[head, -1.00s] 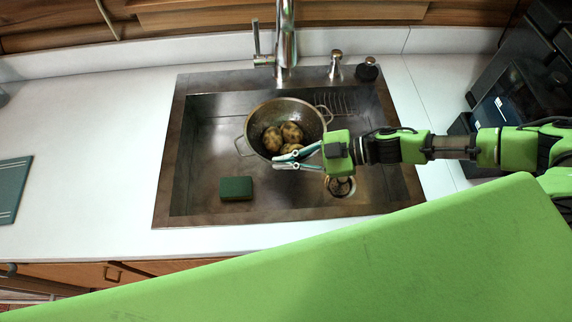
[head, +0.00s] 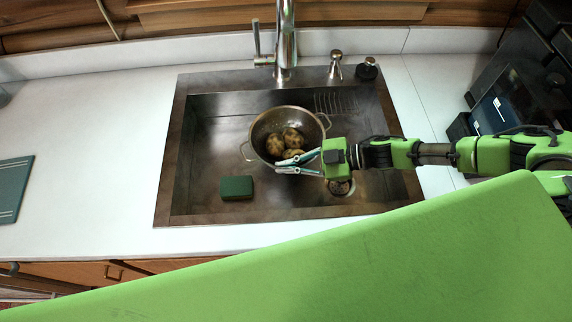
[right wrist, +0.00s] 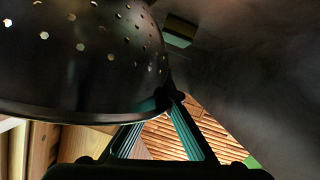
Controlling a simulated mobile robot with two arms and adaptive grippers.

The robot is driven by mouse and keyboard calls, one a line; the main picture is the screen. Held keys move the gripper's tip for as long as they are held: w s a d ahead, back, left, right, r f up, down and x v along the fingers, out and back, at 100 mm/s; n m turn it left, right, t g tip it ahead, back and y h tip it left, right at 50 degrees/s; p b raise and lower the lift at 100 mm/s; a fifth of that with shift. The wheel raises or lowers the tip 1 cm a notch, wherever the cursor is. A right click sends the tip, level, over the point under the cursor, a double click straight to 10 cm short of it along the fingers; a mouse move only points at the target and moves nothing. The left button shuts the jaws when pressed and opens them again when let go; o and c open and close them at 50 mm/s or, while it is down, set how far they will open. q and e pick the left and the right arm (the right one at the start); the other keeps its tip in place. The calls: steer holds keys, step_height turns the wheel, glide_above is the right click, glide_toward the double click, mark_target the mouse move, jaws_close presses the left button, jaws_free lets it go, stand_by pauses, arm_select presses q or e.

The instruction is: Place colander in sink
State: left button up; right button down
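The metal colander (head: 262,127) has two loop handles and holds several potatoes (head: 291,139). In the head view it is within the outline of the sink (head: 190,185); I cannot tell if it touches the sink floor. My right gripper (head: 279,164) reaches in from the right and is shut on the colander's near rim. In the right wrist view the perforated colander (right wrist: 80,60) fills the upper left, and the gripper's fingertips (right wrist: 172,97) meet at its edge. My left gripper is not in view.
A green sponge (head: 237,187) lies on the sink floor, left of the gripper. The faucet (head: 286,40) stands behind the sink, with a soap dispenser (head: 336,65) beside it. Dark appliances (head: 510,95) stand at the right. The white counter (head: 100,130) on the left is mostly clear.

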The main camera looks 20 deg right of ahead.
steer(key=shift+f, duration=0.1)
steer(key=c, duration=2.3)
jaws_free()
steer(key=shift+r, duration=0.25)
steer(key=shift+s+d, duration=0.1)
steer(key=shift+d, duration=0.3)
steer(key=b+v, duration=0.1)
steer(key=v, duration=0.5)
steer(key=shift+s+d+r+b, duration=0.15)
steer(key=shift+d+r+b, duration=0.1)
steer(key=shift+b, duration=0.1)
